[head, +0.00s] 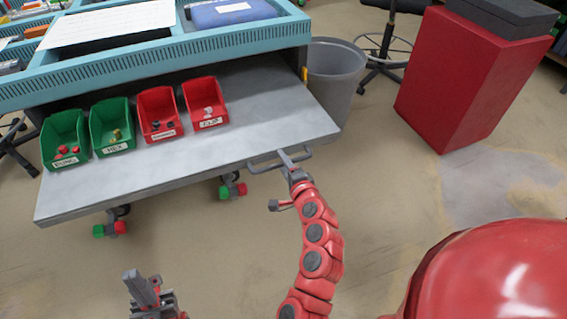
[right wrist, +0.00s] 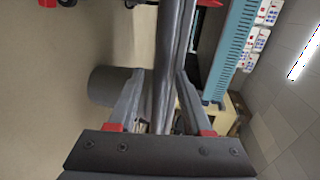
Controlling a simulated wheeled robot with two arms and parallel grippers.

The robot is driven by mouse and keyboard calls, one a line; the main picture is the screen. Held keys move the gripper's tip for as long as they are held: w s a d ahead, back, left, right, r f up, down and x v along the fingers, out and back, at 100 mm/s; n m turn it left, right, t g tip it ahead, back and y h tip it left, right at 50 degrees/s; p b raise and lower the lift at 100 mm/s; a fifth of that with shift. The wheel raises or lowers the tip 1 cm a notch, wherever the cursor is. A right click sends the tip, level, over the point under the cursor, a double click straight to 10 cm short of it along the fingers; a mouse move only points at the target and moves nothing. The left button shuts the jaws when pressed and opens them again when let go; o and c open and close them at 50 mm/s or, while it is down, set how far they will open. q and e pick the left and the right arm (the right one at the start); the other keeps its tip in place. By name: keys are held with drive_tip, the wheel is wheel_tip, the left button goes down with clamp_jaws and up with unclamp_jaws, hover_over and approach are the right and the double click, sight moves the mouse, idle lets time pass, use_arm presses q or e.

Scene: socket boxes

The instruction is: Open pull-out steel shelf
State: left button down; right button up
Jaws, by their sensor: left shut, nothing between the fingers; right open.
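The grey steel shelf (head: 245,130) juts out from under the blue-topped workbench, with its front edge well clear of it. A grey bar handle (head: 262,166) sits on the shelf's front edge, toward its right end. My right gripper (head: 286,160) is at this handle. In the right wrist view its two fingers (right wrist: 160,82) stand open, one on each side of a grey bar; I cannot tell whether they touch it. My left gripper (head: 138,284) is shut and empty at the bottom of the head view, apart from the shelf.
Two green bins (head: 65,139) (head: 112,126) and two red bins (head: 160,112) (head: 205,103) with small parts stand on the shelf. A grey waste bin (head: 335,75) is right of the shelf, and a red cabinet (head: 460,75) farther right. The floor before the shelf is clear.

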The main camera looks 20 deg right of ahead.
drive_tip(key=shift+s, duration=0.1)
drive_tip(key=p+v, duration=0.7)
drive_tip(key=v, duration=1)
drive_tip(key=shift+s, duration=0.1)
